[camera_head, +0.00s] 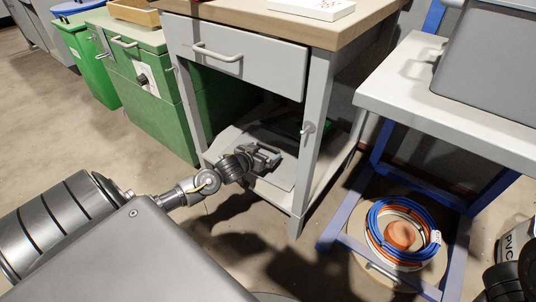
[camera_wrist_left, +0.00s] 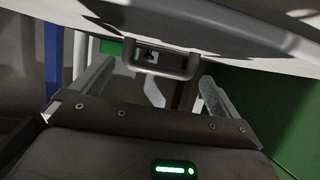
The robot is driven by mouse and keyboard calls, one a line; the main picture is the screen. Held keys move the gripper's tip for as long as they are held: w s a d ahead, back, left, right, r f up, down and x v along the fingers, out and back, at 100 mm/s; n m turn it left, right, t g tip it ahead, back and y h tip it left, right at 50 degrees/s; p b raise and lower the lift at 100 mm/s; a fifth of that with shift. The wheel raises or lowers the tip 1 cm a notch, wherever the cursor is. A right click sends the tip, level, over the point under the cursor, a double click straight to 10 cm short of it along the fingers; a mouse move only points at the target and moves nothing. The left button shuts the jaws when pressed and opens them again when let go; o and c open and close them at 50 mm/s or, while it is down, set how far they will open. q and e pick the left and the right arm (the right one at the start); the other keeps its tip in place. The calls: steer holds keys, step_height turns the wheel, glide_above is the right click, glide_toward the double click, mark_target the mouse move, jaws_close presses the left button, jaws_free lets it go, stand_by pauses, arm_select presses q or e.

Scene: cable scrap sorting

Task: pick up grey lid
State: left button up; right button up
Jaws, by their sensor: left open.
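The grey lid (camera_head: 282,178) appears as a flat pale grey panel on the lower shelf of the workbench, partly covered by my left gripper. My left gripper (camera_head: 268,154) reaches in under the drawer and is just over the lid. In the left wrist view, the lid (camera_wrist_left: 220,25) fills the top as a pale surface, with a grey bar handle (camera_wrist_left: 160,65) standing off it. The handle shows between the two spread fingers of the left gripper (camera_wrist_left: 155,85). The jaws are open, and I cannot tell whether either finger touches the handle.
The workbench legs (camera_head: 312,145) and drawer (camera_head: 235,55) frame the shelf space. A green cabinet (camera_head: 150,95) stands to the left. At right, a blue-framed table (camera_head: 450,100) has coiled cables (camera_head: 400,228) below and a grey bin (camera_head: 490,60) on top.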

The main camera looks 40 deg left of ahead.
arm_select(q)
steer(key=shift+b+x, duration=0.45)
steer(key=shift+x, duration=0.65)
steer(key=c, duration=0.9)
